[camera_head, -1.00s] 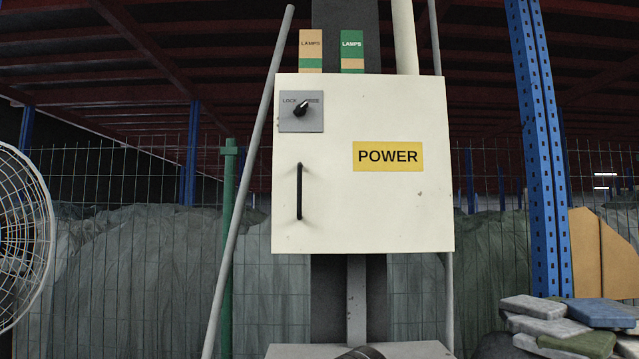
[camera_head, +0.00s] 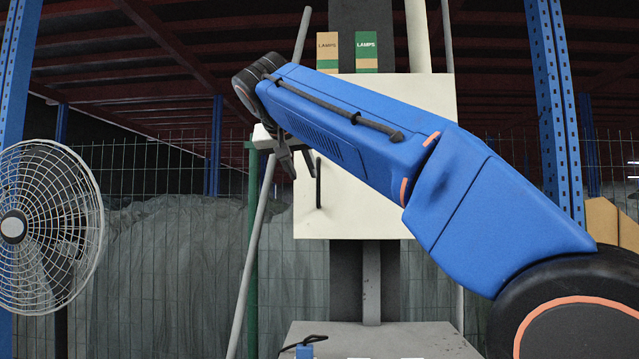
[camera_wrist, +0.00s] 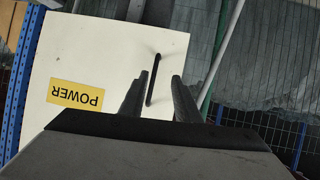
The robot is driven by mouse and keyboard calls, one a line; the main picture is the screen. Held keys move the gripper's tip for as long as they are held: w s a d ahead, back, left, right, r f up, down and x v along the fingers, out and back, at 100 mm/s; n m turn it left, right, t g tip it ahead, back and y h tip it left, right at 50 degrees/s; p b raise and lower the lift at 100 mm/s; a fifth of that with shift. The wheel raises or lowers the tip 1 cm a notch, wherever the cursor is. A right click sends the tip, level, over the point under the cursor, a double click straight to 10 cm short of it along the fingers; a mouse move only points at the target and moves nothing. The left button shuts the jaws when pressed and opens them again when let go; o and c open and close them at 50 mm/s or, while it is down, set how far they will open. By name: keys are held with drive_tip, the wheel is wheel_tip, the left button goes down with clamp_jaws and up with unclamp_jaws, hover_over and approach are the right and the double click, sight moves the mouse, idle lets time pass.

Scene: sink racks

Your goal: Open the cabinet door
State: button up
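The white cabinet (camera_head: 370,215) hangs on a dark post, and its door looks shut. My gripper (camera_head: 289,160) is at the door's left side, just left of the handle in this view. In the wrist view the open fingers (camera_wrist: 162,92) point at the cabinet door (camera_wrist: 105,55), with the handle (camera_wrist: 153,80) between their tips in the picture. I cannot tell how far the fingers are from the handle. The yellow POWER label (camera_wrist: 76,95) appears upside down there.
A round wire fan (camera_head: 45,225) stands at the left. A leaning grey pole (camera_head: 262,240) and a green post (camera_head: 252,250) are close to the cabinet's left side. A grey ledge (camera_head: 385,338) is below. Wire fencing runs behind.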

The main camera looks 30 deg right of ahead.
sight(318, 181)
wheel_tip(318, 181, up, 5)
drive_tip(key=m+h, duration=0.1)
drive_tip(key=m, duration=0.1)
drive_tip(key=x, duration=1.7)
drive_tip(key=shift+w, duration=0.2)
clamp_jaws()
